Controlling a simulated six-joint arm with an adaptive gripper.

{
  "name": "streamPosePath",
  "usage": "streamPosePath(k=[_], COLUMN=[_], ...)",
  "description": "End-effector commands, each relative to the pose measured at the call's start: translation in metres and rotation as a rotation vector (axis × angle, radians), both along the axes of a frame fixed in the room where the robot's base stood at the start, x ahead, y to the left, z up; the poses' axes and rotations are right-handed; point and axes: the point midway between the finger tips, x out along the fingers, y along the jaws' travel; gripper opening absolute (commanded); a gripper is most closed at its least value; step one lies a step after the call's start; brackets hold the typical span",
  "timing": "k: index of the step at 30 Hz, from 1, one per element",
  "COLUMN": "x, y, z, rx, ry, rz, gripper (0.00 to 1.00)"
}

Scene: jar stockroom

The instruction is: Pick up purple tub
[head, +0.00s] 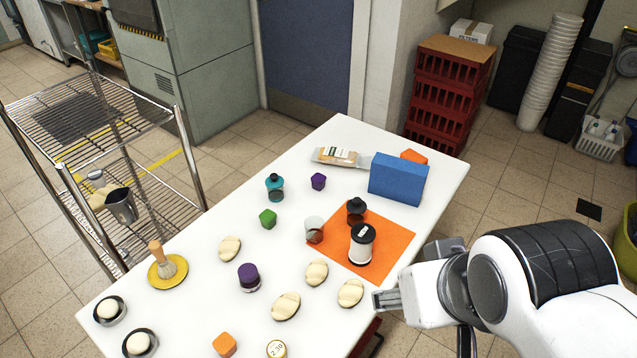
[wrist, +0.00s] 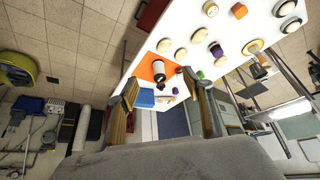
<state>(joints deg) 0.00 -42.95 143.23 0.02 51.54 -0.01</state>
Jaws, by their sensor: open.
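The purple tub (head: 249,277) stands upright on the white table, left of centre near the front, with a dark purple top and a paler band low on its side. It also shows small in the wrist view (wrist: 217,50), above and right of the fingers. My gripper (head: 384,300) is at the table's right edge, well to the right of the tub. In the wrist view my gripper (wrist: 162,90) has its two fingers spread apart with nothing held between them.
A black-lidded jar (head: 361,243) stands on an orange mat (head: 386,257). A blue box (head: 398,180) stands behind. A small purple block (head: 318,181) and green block (head: 268,218) sit farther back.

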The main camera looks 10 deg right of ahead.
Motion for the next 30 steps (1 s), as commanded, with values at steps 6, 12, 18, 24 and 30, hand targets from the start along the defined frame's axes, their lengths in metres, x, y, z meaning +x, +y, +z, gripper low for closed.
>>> streamPosePath(k=[6,12,18,24,30], x=[0.013,0.047,0.095,0.145,0.194], y=[0.005,0.019,0.038,0.055,0.071], z=[0.005,0.017,0.032,0.045,0.054], rx=[0.014,0.050,0.098,0.143,0.182], ry=[-0.015,-0.054,-0.113,-0.172,-0.233], rz=[0.011,0.034,0.058,0.070,0.073], gripper=[0.51,0.51,0.51,0.51,0.51])
